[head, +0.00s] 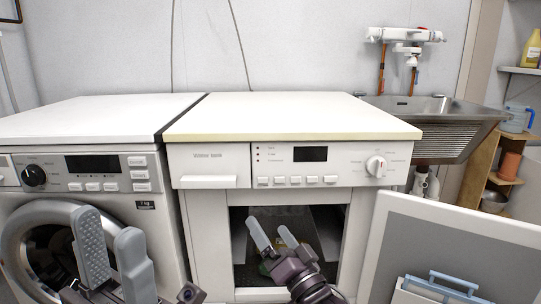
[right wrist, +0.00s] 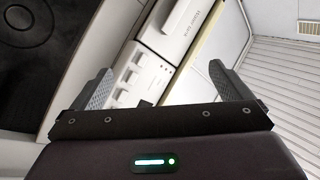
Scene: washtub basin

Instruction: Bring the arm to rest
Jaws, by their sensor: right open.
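My left gripper (head: 110,250) is at the lower left of the head view, in front of the round door of the left washing machine. Its two grey fingers stand upright and apart, with nothing between them. My right gripper (head: 274,238) is in front of the open doorway of the right machine. Its fingers are spread. In the right wrist view both fingers of the right gripper (right wrist: 160,88) are wide apart with nothing held. Behind them the machine's control panel (right wrist: 135,70) shows tilted.
The right machine (head: 208,215) has its door (head: 455,235) swung open to the right, with a blue-handled item on its inner side. The left machine (head: 90,140) is shut. A metal sink (head: 435,115) and shelves stand at the right. Both white tops are clear.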

